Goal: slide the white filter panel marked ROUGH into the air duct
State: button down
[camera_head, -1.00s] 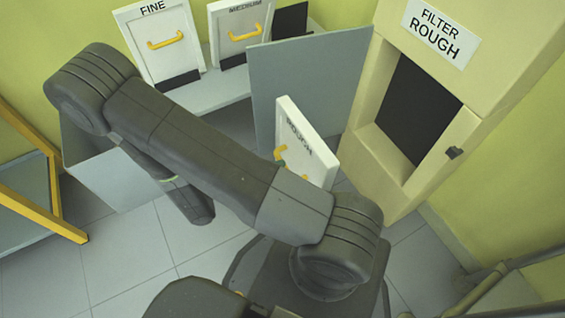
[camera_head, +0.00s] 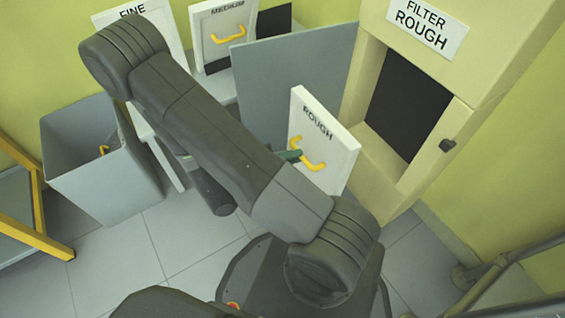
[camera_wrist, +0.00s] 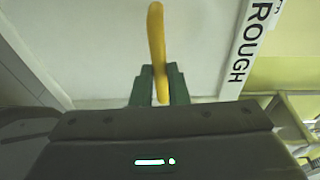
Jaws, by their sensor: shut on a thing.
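The white filter panel marked ROUGH (camera_head: 339,137) is held upright in the air in the head view, just left of and in front of the duct opening, clear of it. My gripper (camera_head: 297,155) is shut on the panel's yellow handle (camera_head: 313,165). In the wrist view, the green fingers of my gripper (camera_wrist: 159,88) close on the yellow handle (camera_wrist: 156,40), with the pale panel face (camera_wrist: 80,50) behind. The air duct (camera_head: 363,87) is a cream housing labelled FILTER ROUGH, with a dark open slot (camera_head: 407,104). My arm hides part of the scene.
White panels marked FINE (camera_head: 161,22) and MEDIUM (camera_head: 209,43) stand at the back. A grey upright board (camera_head: 290,85) is left of the held panel. A grey bin (camera_head: 110,180) and yellow frame (camera_head: 40,240) are at left. A dark knob (camera_head: 447,145) sits right of the opening.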

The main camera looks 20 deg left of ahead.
jog(key=w+a+b+x, duration=0.1)
jog(key=b+x, duration=0.1)
jog(key=x, duration=1)
jog(key=w+a+b+x, duration=0.2)
jog(key=b+x, duration=0.1)
jog(key=x, duration=0.9)
jog(key=w+a+b+x, duration=0.1)
jog(key=b+x, duration=0.1)
jog(key=x, duration=1)
jog(key=shift+w+a+f, duration=0.2)
jog(key=shift+a+f, duration=0.05)
jog(key=shift+f, duration=0.05)
jog(key=shift+w+d+f, duration=0.2)
jog(key=shift+w+d, duration=0.15)
jog(key=shift+w, duration=0.15)
dwell(0.9)
jog(key=shift+f+b, duration=0.4)
jog(key=shift+f, duration=0.1)
dwell(1.2)
jog(key=c, duration=1.3)
grip_release()
jog(key=shift+c, duration=0.2)
